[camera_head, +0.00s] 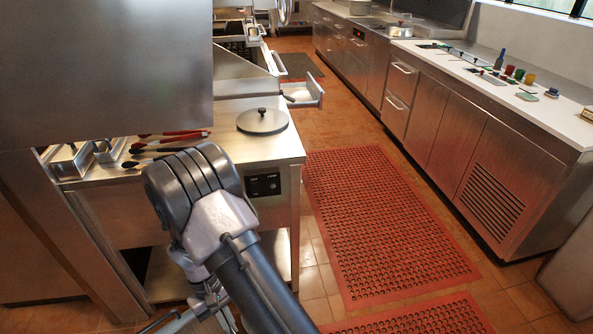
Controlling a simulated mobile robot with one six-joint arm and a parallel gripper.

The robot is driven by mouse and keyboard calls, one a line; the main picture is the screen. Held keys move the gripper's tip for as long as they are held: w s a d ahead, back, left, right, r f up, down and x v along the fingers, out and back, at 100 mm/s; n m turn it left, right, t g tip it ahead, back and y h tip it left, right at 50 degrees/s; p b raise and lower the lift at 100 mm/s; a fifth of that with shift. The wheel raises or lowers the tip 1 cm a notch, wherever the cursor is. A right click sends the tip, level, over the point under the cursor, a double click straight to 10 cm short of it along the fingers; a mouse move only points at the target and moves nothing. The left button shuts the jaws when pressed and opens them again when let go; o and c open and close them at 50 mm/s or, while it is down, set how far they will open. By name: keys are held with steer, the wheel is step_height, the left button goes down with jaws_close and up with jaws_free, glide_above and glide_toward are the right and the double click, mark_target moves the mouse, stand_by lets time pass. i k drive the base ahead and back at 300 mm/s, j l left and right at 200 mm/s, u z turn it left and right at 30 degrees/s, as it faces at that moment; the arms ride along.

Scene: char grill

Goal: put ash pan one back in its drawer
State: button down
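I cannot make out for sure which thing is ash pan one. A shallow steel tray or open drawer (305,93) juts out to the right from the steel cooking unit, beyond the near counter. Its inside is mostly hidden. My arm rises from the bottom edge and bends in front of the near counter. Metal parts at the lower end of the arm, which seem to be my gripper (200,314), show low at the bottom edge. They are partly hidden by an arm link and cut off by the frame.
The near steel counter (225,158) holds a round dark lid (262,121), red-handled tools (180,137) and small metal pans (72,160). A large steel panel blocks the upper left. Red mats (375,220) cover the open aisle. A long white-topped counter (480,80) lines the right.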

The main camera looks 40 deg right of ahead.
mark_target(290, 91)
steer(key=l+z, duration=0.2)
steer(key=z, duration=0.25)
steer(key=i+l+z, duration=0.1)
steer(key=z, duration=0.3)
steer(key=i+l+z, duration=0.15)
steer(key=z, duration=0.3)
steer(key=i+z, duration=0.15)
steer(key=z, duration=0.3)
steer(key=i+l+z, duration=0.1)
steer(key=z, duration=0.3)
steer(key=i, duration=0.6)
steer(key=i+u, duration=0.15)
steer(key=i, duration=0.5)
steer(key=i+l, duration=0.15)
steer(key=i, duration=0.45)
steer(key=i+l+u, duration=0.15)
steer(key=i, duration=0.5)
steer(key=i+l, duration=0.15)
steer(key=i, duration=0.45)
